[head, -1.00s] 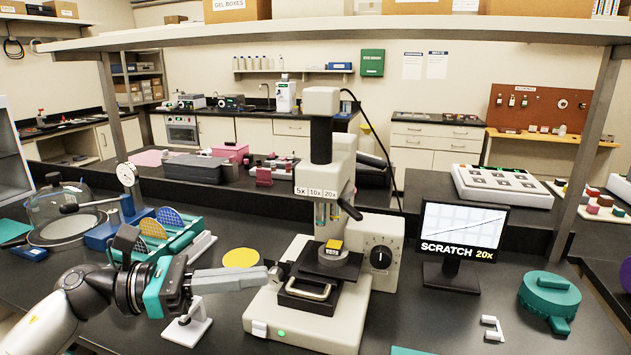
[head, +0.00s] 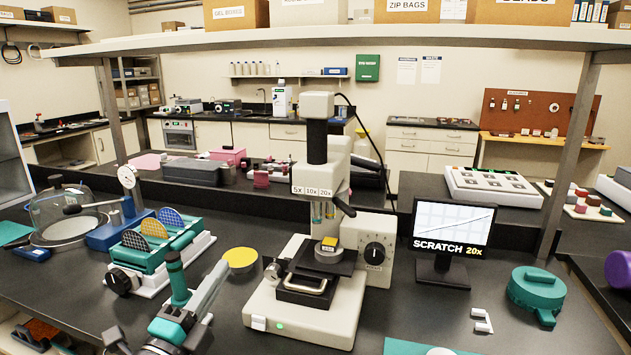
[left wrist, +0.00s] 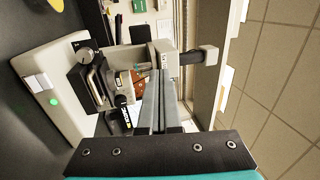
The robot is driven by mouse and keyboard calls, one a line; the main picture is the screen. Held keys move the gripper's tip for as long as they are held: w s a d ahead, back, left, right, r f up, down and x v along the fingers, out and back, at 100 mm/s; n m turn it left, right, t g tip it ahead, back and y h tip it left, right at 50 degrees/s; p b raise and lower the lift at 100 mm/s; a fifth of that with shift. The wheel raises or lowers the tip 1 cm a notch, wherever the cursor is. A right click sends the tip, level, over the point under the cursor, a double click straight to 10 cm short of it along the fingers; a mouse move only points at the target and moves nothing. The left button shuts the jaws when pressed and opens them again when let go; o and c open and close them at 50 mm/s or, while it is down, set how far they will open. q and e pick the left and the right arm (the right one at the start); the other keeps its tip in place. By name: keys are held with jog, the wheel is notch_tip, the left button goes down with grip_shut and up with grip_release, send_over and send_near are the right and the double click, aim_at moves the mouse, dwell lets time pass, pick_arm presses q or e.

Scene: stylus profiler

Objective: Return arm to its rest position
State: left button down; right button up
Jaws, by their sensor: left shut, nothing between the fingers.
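My left gripper (head: 224,268) is at the lower left in the head view, its grey fingers shut with nothing between them. The fingers point up and right, left of the stylus profiler (head: 302,318) and apart from it. In the left wrist view the shut fingers (left wrist: 158,82) extend toward the profiler (left wrist: 40,92), which appears sideways. The profiler has a white base with a green light, a dark stage and a small yellow-topped sample (head: 329,243) on a grey puck. My right gripper is not in view.
A monitor (head: 452,238) reading "SCRATCH 20x" stands right of the profiler. A yellow disc (head: 240,258) lies near my fingertips. A teal rack with coloured discs (head: 155,228) is at the left. A round teal container (head: 537,290) sits far right.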

pick_arm(q)
jog(key=s+a+f+n+g+y, duration=0.2)
jog(key=s+f+n+g+y, duration=0.15)
jog(key=f+n, duration=0.4)
jog(key=s+a+f+n+g+y, duration=0.2)
jog(key=s+f+n+g+y, duration=0.25)
jog(key=f, duration=0.45)
jog(key=s+d+f+n+g+h, duration=0.15)
jog(key=s+f+n+g, duration=0.25)
jog(key=s, duration=0.5)
jog(key=s+d+f+n+g+h, duration=0.1)
jog(key=s+d+f+n+g, duration=0.2)
jog(key=s, duration=0.7)
notch_tip(320, 180, down, 23)
jog(key=s+a+g, duration=0.1)
jog(key=g, duration=0.1)
jog(key=s+a+f+g, duration=0.1)
jog(key=s+a+f, duration=0.2)
jog(key=s+f, duration=1.1)
jog(key=shift+s+g, duration=0.3)
jog(key=shift+s, duration=0.4)
jog(key=shift+y, duration=0.25)
